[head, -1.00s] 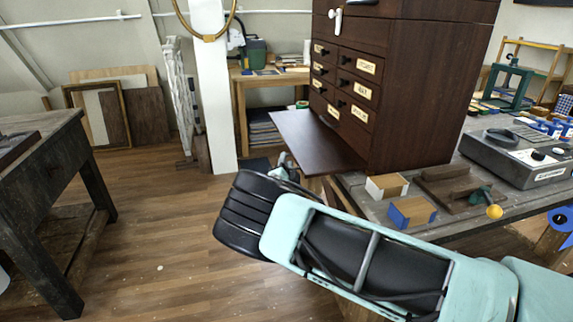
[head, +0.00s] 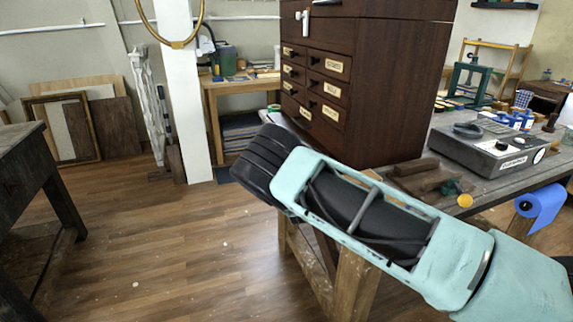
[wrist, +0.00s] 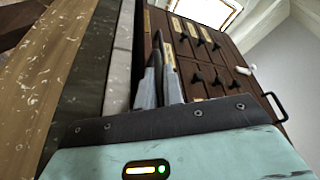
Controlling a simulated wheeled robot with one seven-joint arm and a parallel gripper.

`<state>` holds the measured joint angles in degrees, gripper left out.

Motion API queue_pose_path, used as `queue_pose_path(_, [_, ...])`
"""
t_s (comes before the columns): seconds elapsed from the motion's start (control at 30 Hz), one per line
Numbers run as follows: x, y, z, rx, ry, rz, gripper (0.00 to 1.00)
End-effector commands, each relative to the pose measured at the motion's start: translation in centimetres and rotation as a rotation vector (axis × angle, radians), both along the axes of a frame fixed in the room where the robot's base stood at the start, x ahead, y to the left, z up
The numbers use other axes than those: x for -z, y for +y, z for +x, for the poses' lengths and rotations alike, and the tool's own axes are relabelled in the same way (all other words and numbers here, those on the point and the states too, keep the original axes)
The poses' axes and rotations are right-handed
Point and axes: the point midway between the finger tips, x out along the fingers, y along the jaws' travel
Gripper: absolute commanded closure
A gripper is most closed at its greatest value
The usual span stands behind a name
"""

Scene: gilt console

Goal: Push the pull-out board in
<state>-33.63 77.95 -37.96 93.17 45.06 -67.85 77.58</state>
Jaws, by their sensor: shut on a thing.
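The pull-out board (head: 285,122) is a dark brown panel low on the front of the wooden drawer cabinet (head: 395,95). Only a short strip of it shows in the head view, behind my arm. My gripper's fingers are hidden there by my wrist. In the wrist view my gripper (wrist: 158,50) has its two grey fingers close together in front of the cabinet. It is shut on the board, though the contact itself is not clear. The labelled drawers (wrist: 195,45) above are shut.
The cabinet stands on a grey worktop (head: 500,175) with wooden blocks and a grey machine (head: 490,145). A blue roll (head: 540,205) hangs at its right. A dark table (head: 35,190) stands at the left, with open wood floor (head: 170,260) between.

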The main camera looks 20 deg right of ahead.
Motion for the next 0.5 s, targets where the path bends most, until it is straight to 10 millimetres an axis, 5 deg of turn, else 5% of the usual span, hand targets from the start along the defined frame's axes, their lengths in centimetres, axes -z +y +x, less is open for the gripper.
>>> queue_pose_path(0.2, [0.03,0.16,0.01,-0.003,0.001,-0.001,1.00])
queue_pose_path(0.3, [0.02,0.16,0.01,-0.003,0.001,-0.001,0.69])
queue_pose_path(0.5, [0.02,0.15,0.00,-0.002,0.001,-0.001,0.69])
